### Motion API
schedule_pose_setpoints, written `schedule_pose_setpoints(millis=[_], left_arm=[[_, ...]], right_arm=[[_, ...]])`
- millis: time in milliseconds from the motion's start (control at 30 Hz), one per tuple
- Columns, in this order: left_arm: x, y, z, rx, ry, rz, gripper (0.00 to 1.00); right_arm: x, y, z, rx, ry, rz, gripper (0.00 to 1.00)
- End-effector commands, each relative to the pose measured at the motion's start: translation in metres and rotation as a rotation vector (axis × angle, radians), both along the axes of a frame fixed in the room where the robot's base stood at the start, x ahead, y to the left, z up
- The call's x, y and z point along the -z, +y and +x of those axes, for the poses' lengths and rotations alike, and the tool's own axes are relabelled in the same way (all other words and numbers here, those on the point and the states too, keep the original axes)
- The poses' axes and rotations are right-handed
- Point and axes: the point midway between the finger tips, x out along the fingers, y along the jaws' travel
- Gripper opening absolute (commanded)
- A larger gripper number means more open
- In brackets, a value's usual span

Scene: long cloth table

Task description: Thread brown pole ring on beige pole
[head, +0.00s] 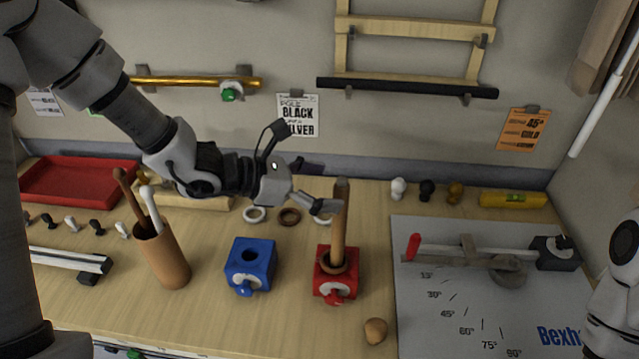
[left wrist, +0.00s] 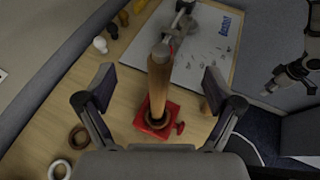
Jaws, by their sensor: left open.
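The beige pole (head: 339,225) stands upright in a red block (head: 346,282) on the table. A brown ring (head: 331,262) is around the pole's foot, low down at the block; it also shows in the left wrist view (left wrist: 157,114). A second brown ring (head: 290,217) lies flat on the table between two white rings. My left gripper (head: 318,204) is open and empty at the pole's upper part. In the left wrist view the pole (left wrist: 160,85) appears between the two spread fingers, apart from both. My right gripper (left wrist: 294,76) shows small; its jaws are unclear.
A blue block (head: 250,266) with an empty hole stands left of the red one. A brown cup (head: 161,258) with poles stands farther left. A wooden knob (head: 376,330) lies in front. A grey angle board (head: 480,300) takes up the right side.

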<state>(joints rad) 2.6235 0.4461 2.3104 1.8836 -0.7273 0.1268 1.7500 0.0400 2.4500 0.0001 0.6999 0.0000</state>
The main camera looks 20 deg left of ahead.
Motion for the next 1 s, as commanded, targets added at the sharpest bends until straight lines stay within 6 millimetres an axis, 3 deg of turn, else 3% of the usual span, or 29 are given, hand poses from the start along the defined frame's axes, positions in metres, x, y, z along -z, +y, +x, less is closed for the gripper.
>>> schedule_pose_setpoints(millis=[500,1000], left_arm=[[-0.026,0.047,-0.037,0.001,-0.002,-0.008,0.92],[-0.028,0.054,-0.042,-0.001,0.000,0.000,0.92]], right_arm=[[0.000,0.000,0.000,0.000,0.000,0.000,0.40],[0.000,0.000,0.000,0.000,0.000,0.000,0.40]])
